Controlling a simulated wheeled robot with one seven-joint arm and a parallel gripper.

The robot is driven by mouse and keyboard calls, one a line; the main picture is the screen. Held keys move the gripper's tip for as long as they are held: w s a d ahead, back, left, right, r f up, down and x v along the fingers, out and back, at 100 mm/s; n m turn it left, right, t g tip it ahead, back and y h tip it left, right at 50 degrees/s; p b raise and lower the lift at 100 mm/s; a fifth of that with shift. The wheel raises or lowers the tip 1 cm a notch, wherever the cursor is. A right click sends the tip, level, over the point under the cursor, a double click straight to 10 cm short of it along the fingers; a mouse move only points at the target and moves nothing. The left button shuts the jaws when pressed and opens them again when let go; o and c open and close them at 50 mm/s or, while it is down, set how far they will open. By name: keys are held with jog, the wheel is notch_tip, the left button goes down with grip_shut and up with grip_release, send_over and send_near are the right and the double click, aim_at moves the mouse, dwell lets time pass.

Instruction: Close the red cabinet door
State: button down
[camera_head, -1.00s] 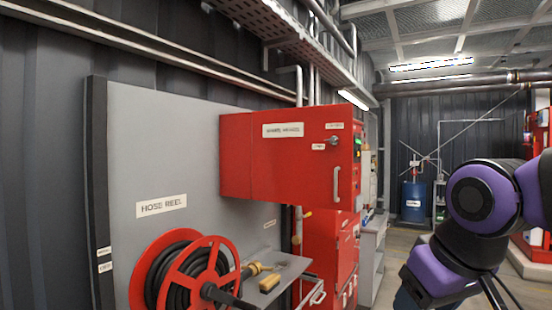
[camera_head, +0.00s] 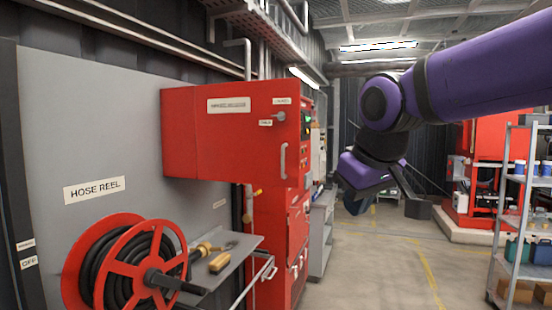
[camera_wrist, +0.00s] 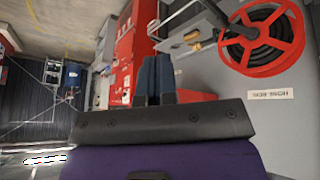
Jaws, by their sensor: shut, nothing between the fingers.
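The red cabinet (camera_head: 240,150) is mounted on the grey wall panel in the head view. Its front carries a white label, a small knob and a pale vertical handle (camera_head: 283,161) near the right edge. I cannot tell how far its door stands open. In the wrist view a small part of the red cabinet (camera_wrist: 196,96) shows beside the fingers; the rest is hidden behind my wrist. My gripper (camera_wrist: 154,75) is shut and empty, its dark fingers side by side. In the head view it hangs to the right of the cabinet, apart from it, its fingertips unclear.
A hose reel (camera_head: 128,268) and a grey shelf (camera_head: 225,262) with a brass nozzle stand below left. A lower red cabinet (camera_head: 275,235) stands under the first. A metal rack (camera_head: 503,205) is at the right. The floor (camera_head: 385,265) between is clear.

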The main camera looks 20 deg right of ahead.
jog(key=w+a+r+n, duration=0.15)
jog(key=w+r, duration=0.25)
jog(key=w, duration=0.5)
jog(key=w+a+r+n+t+h, duration=0.1)
jog(key=w+a+r, duration=0.15)
jog(key=w, duration=0.65)
jog(key=w+a+r+n, duration=0.15)
jog(key=w+r, duration=0.25)
jog(key=w, duration=0.5)
jog(key=w+d+f, duration=0.5)
jog(key=w+f, duration=0.3)
jog(key=shift+w+d, duration=0.2)
